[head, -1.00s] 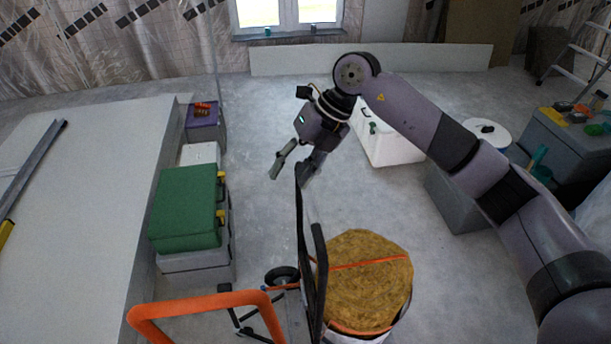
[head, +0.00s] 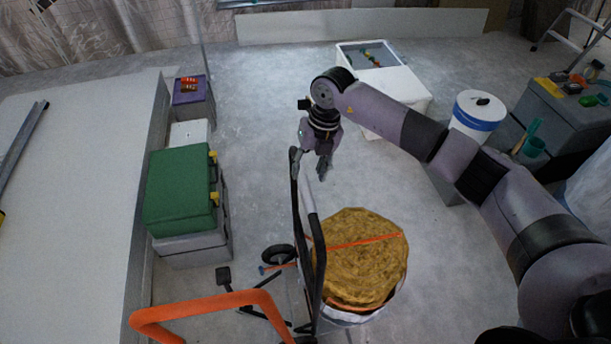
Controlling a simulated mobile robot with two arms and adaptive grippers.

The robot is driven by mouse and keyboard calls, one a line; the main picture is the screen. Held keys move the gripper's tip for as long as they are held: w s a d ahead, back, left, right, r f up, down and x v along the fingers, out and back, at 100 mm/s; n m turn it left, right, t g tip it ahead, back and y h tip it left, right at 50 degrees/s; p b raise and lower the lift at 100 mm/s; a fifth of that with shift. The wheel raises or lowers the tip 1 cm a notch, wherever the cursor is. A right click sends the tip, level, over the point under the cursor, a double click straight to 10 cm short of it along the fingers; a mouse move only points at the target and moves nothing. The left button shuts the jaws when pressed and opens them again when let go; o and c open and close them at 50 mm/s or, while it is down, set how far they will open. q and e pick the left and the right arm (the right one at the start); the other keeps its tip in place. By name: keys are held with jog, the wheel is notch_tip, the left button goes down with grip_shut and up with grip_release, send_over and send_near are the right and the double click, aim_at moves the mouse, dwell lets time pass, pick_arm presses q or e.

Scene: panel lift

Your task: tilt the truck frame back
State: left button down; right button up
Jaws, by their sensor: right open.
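The truck frame (head: 306,235) is a black and grey tubular upright at lower centre, seen steeply from above. A round yellow-brown bundle (head: 362,262) with an orange strap (head: 365,241) stands against its right side. My right gripper (head: 309,170) points down at the top end of the frame with its fingers apart. One finger overlaps the frame's top end in the picture; I cannot tell whether it touches. A dark wheel (head: 279,255) shows left of the frame's lower part. My left gripper is not in view.
An orange tube handle (head: 215,300) crosses the lower left foreground. A green case (head: 182,195) on grey boxes stands at left beside a large pale panel (head: 75,200). A white box (head: 390,88) and a white bucket (head: 478,115) stand behind my right arm. The floor behind the frame is clear.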

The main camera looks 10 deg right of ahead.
aim_at(305, 182)
jog(key=shift+a+f+p, duration=0.2)
jog(key=shift+a+f, duration=0.05)
jog(key=shift+f, duration=0.95)
jog(key=shift+a+f+p, duration=0.15)
jog(key=shift+a+f, duration=0.1)
jog(key=shift+f, duration=0.9)
grip_shut()
